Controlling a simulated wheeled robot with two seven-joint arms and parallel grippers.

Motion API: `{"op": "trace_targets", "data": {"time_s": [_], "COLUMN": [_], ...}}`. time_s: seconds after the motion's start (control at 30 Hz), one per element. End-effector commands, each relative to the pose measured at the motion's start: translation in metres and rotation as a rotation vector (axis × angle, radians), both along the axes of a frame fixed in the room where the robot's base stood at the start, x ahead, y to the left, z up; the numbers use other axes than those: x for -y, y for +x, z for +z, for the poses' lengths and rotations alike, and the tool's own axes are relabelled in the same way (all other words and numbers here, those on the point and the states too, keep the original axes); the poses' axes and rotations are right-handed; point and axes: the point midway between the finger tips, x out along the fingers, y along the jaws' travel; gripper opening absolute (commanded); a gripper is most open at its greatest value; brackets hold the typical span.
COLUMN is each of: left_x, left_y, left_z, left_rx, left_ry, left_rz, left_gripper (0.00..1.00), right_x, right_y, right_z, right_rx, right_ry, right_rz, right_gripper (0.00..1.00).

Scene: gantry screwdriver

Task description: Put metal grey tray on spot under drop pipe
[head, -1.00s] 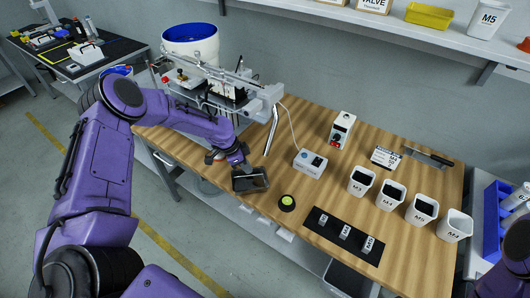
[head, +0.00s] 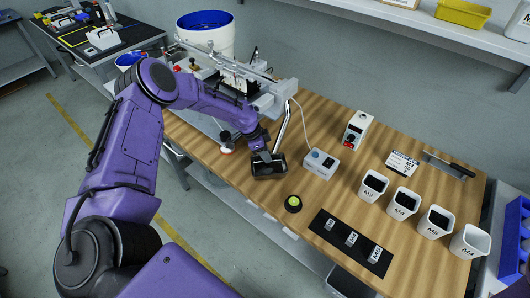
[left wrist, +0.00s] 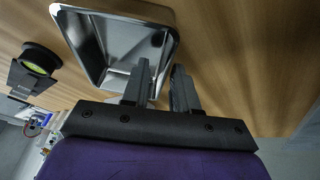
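My left gripper (head: 262,155) is at the tray's rim. In the left wrist view the shiny rectangular tray (left wrist: 118,38) has its near corner wall between the two fingers of my left gripper (left wrist: 164,82), one inside and one outside. The spot under the pipe is hidden by the gripper and tray. My right gripper is out of view.
Several white cups (head: 403,203) stand at right. The gantry (head: 235,85) is behind the arm.

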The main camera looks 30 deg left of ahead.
Motion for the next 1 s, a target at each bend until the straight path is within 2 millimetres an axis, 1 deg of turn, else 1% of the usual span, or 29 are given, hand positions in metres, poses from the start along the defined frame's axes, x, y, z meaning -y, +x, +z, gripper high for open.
{"op": "trace_targets", "data": {"time_s": [0.07,0.17,0.27,0.4,0.5,0.6,0.73,1.0], "left_x": [-0.001,-0.006,-0.014,-0.026,-0.034,-0.039,-0.043,-0.043], "left_y": [0.000,-0.002,-0.006,-0.013,-0.017,-0.021,-0.024,-0.024], "left_z": [0.003,0.014,0.035,0.068,0.088,0.102,0.111,0.112], "left_rx": [0.002,0.005,0.008,0.009,0.008,0.005,0.003,0.002], "left_ry": [-0.001,-0.002,0.000,-0.002,-0.001,-0.002,-0.001,-0.002], "left_rz": [0.001,0.004,0.004,0.005,0.004,0.004,0.004,0.005], "left_gripper": [0.28,0.28,0.28,0.28,0.28,0.28,0.28,0.28], "right_x": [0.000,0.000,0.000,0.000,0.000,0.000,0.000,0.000], "right_y": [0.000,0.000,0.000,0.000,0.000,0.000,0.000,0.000], "right_z": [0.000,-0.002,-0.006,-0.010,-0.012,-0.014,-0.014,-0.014], "right_rx": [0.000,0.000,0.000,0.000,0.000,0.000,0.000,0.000], "right_ry": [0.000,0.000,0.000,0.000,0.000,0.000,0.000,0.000], "right_rz": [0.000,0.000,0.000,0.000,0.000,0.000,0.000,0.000], "right_gripper": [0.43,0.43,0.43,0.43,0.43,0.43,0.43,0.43]}}
